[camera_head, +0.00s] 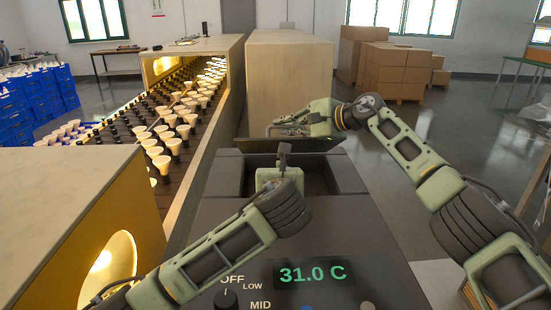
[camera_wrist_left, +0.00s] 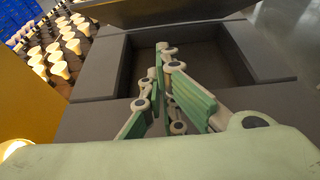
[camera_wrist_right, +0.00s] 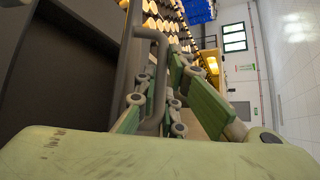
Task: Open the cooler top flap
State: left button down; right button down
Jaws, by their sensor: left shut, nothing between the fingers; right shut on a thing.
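The cooler (camera_head: 215,215) is a dark grey box with a rectangular opening in its top. Its top flap (camera_head: 260,145) stands raised and tilted at the opening's far edge.
A conveyor with lit bulbs (camera_head: 165,150) runs along the left, beside a yellow-sided housing (camera_head: 105,225). A beige cabinet (camera_head: 285,85) stands behind the cooler. Cardboard boxes (camera_head: 390,70) are stacked at the back right. The cooler's front panel display (camera_head: 313,273) reads 31.0 C.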

pick_arm(q)
jog(key=x, duration=0.5)
jog(key=w+r, duration=0.2)
jog(key=r, duration=0.1)
jog(key=shift+w+r, duration=0.15)
jog(key=shift+w, duration=0.15)
